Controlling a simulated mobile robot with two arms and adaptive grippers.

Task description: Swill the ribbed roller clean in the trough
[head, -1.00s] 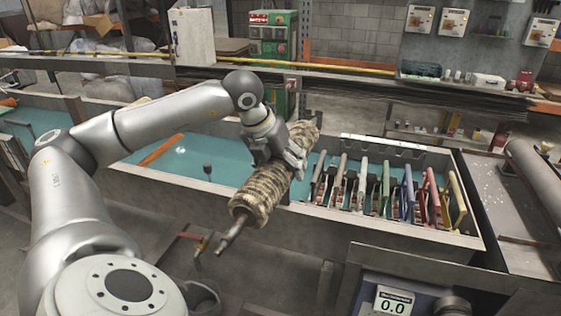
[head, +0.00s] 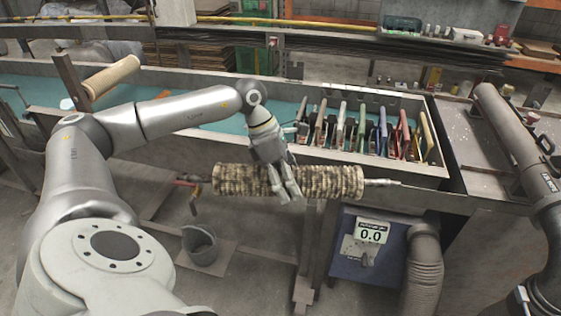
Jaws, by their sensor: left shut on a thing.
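The ribbed roller (head: 235,180) is a mottled brown and cream cylinder with a metal shaft end at the right. It lies nearly level across the picture, in front of the trough's near wall. My left gripper (head: 287,190) is shut around the roller near its middle, from above, and its fingers hide part of the surface. The trough (head: 360,165) is long, with grey walls and blue-green liquid inside. The roller is outside the liquid. My right gripper does not show.
Several colored-handled tools (head: 362,128) stand in a row in the trough's right part. A pale roller (head: 111,76) sits at the trough's left.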

